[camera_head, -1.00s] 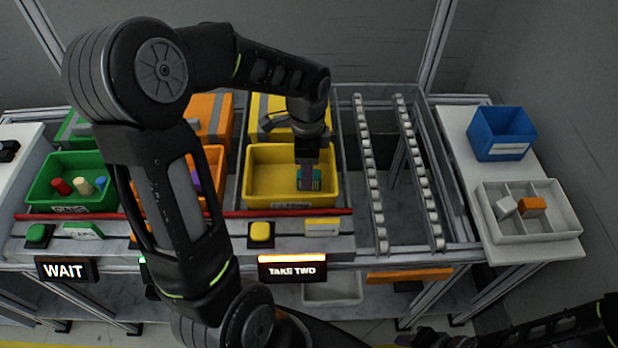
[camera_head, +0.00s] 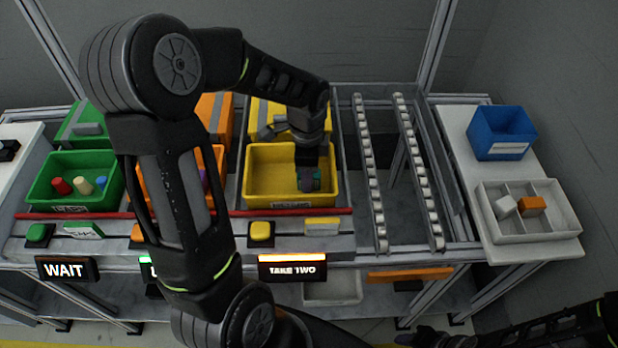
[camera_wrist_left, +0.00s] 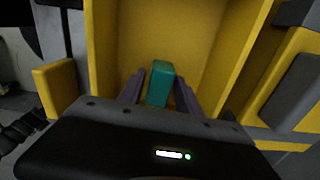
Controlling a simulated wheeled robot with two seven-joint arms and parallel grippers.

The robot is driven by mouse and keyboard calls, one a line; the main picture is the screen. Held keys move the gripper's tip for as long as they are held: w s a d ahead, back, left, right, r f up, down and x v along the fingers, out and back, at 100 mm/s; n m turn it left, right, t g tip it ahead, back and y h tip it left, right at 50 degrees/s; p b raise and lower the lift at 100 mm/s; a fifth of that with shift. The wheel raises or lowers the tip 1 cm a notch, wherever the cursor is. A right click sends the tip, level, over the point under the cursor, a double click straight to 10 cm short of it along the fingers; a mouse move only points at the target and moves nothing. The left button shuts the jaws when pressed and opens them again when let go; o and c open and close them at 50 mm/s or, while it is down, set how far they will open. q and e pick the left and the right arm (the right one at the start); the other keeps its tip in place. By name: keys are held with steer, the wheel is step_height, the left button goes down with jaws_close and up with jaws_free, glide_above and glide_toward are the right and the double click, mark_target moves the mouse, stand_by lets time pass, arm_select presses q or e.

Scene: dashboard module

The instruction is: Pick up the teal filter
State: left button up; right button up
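The teal filter (camera_wrist_left: 160,84) stands upright in the yellow bin (camera_head: 262,178), near its right end. In the head view only a small part of the filter (camera_head: 316,180) shows beside my left gripper (camera_head: 308,182), which reaches down into the bin. In the left wrist view, the two fingers of my left gripper (camera_wrist_left: 160,88) stand on either side of the filter, with narrow gaps visible. It looks open around the filter, not closed on it. My right gripper (camera_head: 425,338) is a dark shape at the bottom edge; its fingers are not clear.
The yellow bin's walls stand close around my left gripper. An orange bin (camera_head: 215,160) and a green bin (camera_head: 50,178) are to the left. A roller rack (camera_head: 372,180) is to the right, then a blue bin (camera_head: 500,148) and a white divided tray (camera_head: 545,222).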

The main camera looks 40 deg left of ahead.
arm_select(q)
jaws_close()
stand_by(0.4)
step_height(320, 180, up, 10)
stand_by(0.5)
stand_by(0.5)
